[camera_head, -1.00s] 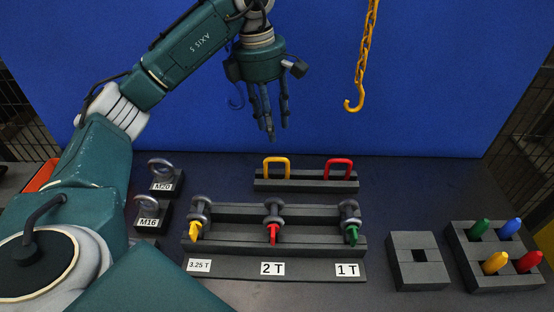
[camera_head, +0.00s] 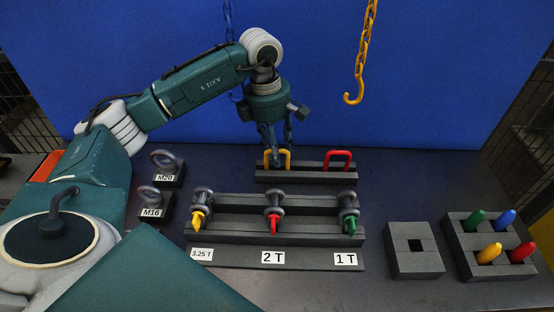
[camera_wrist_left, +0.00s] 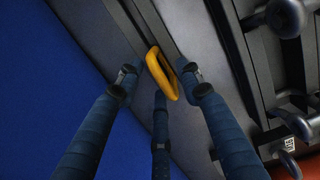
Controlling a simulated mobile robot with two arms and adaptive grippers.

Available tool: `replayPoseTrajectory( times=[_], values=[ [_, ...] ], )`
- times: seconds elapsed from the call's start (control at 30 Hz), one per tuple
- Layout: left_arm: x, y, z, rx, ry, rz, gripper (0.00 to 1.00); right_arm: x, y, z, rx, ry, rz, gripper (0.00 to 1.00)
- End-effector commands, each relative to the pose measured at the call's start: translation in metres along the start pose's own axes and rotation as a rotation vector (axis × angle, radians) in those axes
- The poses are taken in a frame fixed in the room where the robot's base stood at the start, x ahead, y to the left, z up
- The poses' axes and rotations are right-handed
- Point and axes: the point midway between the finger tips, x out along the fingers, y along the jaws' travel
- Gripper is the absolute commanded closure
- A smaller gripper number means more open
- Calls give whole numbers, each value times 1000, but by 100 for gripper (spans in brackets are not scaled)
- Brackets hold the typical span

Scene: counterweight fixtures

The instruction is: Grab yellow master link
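The yellow master link (camera_head: 287,158) stands upright in the dark grey holder (camera_head: 315,177) at the back of the table. The red link (camera_head: 338,155) stands to its right in the same holder. My left gripper (camera_head: 275,152) points down at the yellow link, its fingers partly covering the link's left side. In the left wrist view the yellow link (camera_wrist_left: 162,75) lies between the spread fingers of the gripper (camera_wrist_left: 160,85), with gaps visible on both sides. The gripper is open. My right gripper is not in view.
Shackles with yellow, red and green pins (camera_head: 273,222) sit in a labelled rack in front. Eye bolts (camera_head: 163,160) stand to the left. A yellow hook on a chain (camera_head: 355,92) hangs behind to the right. Peg block (camera_head: 463,262) and square block (camera_head: 414,262) are at right.

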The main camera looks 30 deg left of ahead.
Motion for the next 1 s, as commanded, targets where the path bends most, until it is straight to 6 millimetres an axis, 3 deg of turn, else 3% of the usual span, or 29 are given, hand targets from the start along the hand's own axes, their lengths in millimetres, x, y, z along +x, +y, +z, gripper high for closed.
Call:
replayPoseTrajectory(
  times=[0.23,0.4,0.83,1.0],
  values=[
    [2,0,0,0,-1,1,66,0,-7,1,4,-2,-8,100],
    [2,0,0,0,-1,1,99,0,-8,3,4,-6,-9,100],
    [0,0,1,1,-2,1,100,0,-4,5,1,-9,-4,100],
    [-10,1,3,1,-4,2,100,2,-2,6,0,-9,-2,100]
  ],
)
